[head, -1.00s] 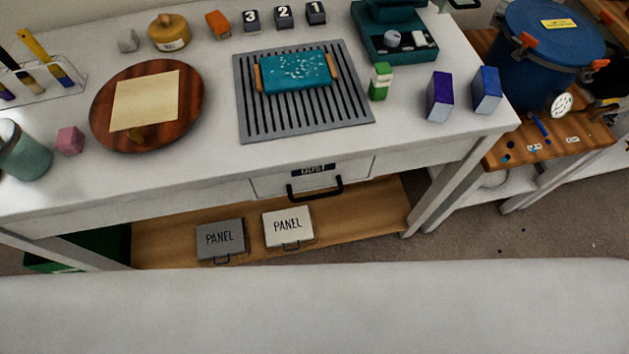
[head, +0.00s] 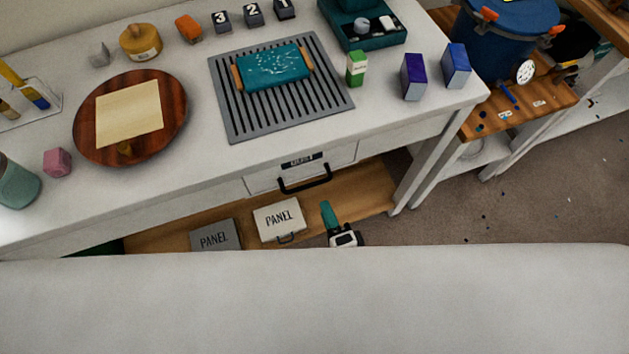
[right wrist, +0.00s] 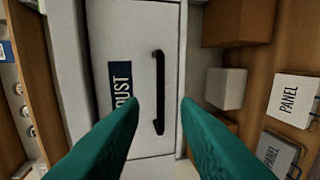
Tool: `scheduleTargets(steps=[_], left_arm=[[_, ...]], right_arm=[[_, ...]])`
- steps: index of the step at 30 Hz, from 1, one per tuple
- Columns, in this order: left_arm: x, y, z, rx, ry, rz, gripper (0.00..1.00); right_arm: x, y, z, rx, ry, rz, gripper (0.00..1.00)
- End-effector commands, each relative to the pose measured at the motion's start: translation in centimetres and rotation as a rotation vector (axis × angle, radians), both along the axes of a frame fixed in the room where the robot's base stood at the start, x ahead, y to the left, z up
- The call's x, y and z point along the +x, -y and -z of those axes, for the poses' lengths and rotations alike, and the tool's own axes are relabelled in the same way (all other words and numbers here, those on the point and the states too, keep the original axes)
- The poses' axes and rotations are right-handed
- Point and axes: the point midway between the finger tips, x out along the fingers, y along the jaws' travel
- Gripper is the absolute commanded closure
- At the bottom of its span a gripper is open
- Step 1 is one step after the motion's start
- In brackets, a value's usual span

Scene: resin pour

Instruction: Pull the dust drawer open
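The dust drawer (head: 300,171) is a white front under the bench top with a dark label and a black bar handle (head: 305,186). It looks shut, flush with the bench front. In the right wrist view the drawer front (right wrist: 137,45) appears turned sideways, with the black handle (right wrist: 159,92) upright between my fingers. My right gripper (head: 328,212) is below and right of the handle in the head view. Its teal fingers (right wrist: 160,100) are open, one on each side of the handle's line, and do not appear to touch it. My left gripper is out of view.
Two panel boxes, grey (head: 215,236) and white (head: 279,220), stand on the wooden lower shelf (head: 360,190). On the bench top are a slotted grey mat (head: 332,100) with a teal block and a round wooden board (head: 175,125). A pale surface fills the foreground.

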Motion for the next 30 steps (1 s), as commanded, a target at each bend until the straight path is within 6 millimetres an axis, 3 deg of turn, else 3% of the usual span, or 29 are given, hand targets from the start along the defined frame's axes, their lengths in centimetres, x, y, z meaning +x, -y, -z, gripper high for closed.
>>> scheduleTargets(steps=[6, 14, 27, 30], left_arm=[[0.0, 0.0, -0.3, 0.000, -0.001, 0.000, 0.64], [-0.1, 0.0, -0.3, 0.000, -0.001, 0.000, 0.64], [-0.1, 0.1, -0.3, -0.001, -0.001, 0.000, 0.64], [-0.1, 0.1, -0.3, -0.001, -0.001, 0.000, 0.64]], right_arm=[[4.4, -1.4, 0.8, -0.002, 0.003, 0.000, 0.71], [8.1, -2.6, 1.8, -0.004, 0.001, -0.001, 0.71], [9.1, -3.0, 2.1, -0.004, -0.001, -0.001, 0.71], [9.1, -3.0, 2.1, -0.004, -0.001, -0.001, 0.85]])
